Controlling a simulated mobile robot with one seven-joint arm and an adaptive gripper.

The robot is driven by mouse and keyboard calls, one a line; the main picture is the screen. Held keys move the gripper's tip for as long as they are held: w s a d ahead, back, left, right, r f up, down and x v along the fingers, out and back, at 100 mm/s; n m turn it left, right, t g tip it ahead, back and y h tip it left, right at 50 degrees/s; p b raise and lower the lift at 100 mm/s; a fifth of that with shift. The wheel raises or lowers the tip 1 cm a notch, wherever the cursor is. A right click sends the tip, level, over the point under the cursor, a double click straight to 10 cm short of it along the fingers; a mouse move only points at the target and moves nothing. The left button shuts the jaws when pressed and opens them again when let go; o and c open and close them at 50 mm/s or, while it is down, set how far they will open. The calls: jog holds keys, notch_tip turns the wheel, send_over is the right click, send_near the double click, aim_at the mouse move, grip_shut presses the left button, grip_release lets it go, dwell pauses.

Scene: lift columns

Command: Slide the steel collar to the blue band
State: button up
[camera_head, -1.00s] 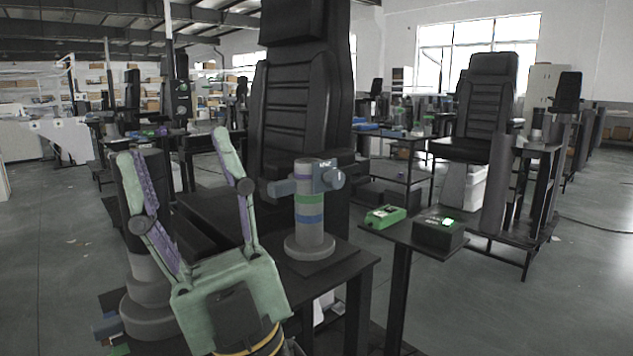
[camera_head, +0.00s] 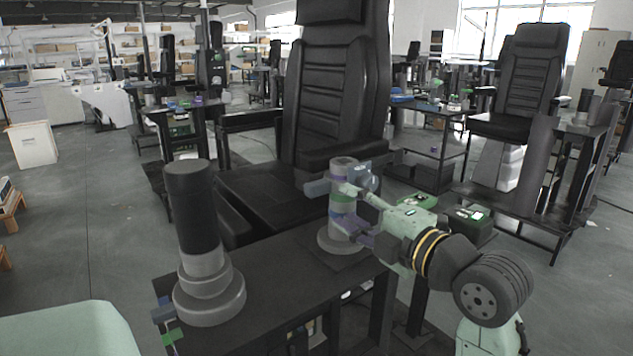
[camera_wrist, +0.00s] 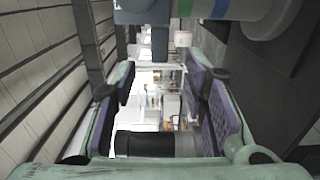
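The steel collar (camera_head: 317,187) sits on an upright grey column (camera_head: 343,163), with a lever to the left and a clamp block to the right. It is above a green band, with the blue band lower down. In the wrist view the collar (camera_wrist: 148,13), green band (camera_wrist: 178,9) and blue band (camera_wrist: 220,9) show along the top edge. My gripper (camera_head: 351,213) is open and empty. It comes from the right, one finger near the collar's lower side, the other lower by the column's base. Whether a finger touches the column I cannot tell.
A second column with a black upper part (camera_head: 191,210) stands at the left of the dark table (camera_head: 275,275). A large black seat (camera_head: 330,95) is behind. A green box (camera_head: 418,202) and a black box with a lit display (camera_head: 468,222) lie right, behind my arm.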

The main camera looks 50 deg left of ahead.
aim_at(320, 190)
jog(key=a+p, duration=0.1)
jog(key=a, duration=0.2)
jog(key=a+p, duration=0.1)
jog(key=a, duration=0.5)
jog(key=shift+w+p, duration=0.25)
jog(key=shift+p, duration=0.15)
jog(key=shift+a, duration=0.55)
jog(key=shift+c, duration=0.4)
grip_shut()
